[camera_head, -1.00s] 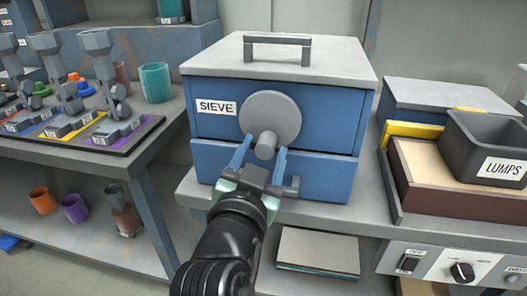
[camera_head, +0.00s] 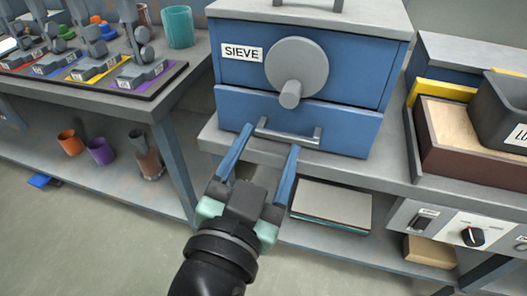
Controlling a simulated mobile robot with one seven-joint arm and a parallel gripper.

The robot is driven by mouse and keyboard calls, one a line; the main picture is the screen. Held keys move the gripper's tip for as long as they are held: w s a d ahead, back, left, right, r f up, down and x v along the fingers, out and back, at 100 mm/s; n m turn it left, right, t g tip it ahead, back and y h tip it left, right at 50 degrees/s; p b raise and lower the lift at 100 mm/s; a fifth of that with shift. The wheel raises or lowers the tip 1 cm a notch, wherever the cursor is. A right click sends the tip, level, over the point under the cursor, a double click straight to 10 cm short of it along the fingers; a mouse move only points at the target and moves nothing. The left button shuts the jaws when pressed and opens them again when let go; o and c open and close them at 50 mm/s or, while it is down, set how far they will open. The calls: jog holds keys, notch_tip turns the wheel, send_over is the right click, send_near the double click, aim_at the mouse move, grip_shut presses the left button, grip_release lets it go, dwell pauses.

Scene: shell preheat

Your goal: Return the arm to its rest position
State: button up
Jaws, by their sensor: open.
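My gripper (camera_head: 264,146) is in the lower middle of the head view, with its two blue fingers spread apart and nothing between them. It points toward the blue sieve box (camera_head: 226,82), which stands on a grey bench. The fingertips overlap the front of the box's lower drawer (camera_head: 345,130) in the picture, near the drawer's grey bar handle (camera_head: 290,136). I cannot tell whether they touch it. The round grey knob (camera_head: 298,66) on the box is above the gripper and clear of it. My black arm comes up from the bottom edge.
A left bench (camera_head: 120,112) holds several grey tools on coloured pads and a teal cup (camera_head: 179,27). Orange (camera_head: 70,143) and purple (camera_head: 100,151) cups stand on its lower shelf. At right are a wooden tray (camera_head: 455,125), a dark bin (camera_head: 498,118) and a control panel (camera_head: 450,226). Floor is open at lower left.

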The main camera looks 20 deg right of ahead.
jog(key=shift+v, duration=0.75)
jog(key=w+a+r+n+t+y, duration=0.2)
jog(key=a+r+t, duration=0.15)
jog(key=r, duration=0.55)
jog(key=w+a+r+n+t+y, duration=0.2)
jog(key=r+n+t+y, duration=0.15)
jog(key=r, duration=0.45)
jog(key=s+a+r+n+t+y+p, duration=0.1)
jog(key=s+a+r+n+t+y, duration=0.15)
jog(key=r, duration=0.55)
jog(key=s+a+r+n+t+y+p, duration=0.1)
jog(key=s+r+n+t+y, duration=0.15)
jog(key=r, duration=0.55)
notch_tip(320, 180, up, 31)
jog(key=p, duration=3.1)
jog(key=shift+s+d+f, duration=0.15)
jog(key=shift+s+f, duration=0.05)
jog(key=shift+s, duration=0.05)
jog(key=shift+m+h, duration=0.25)
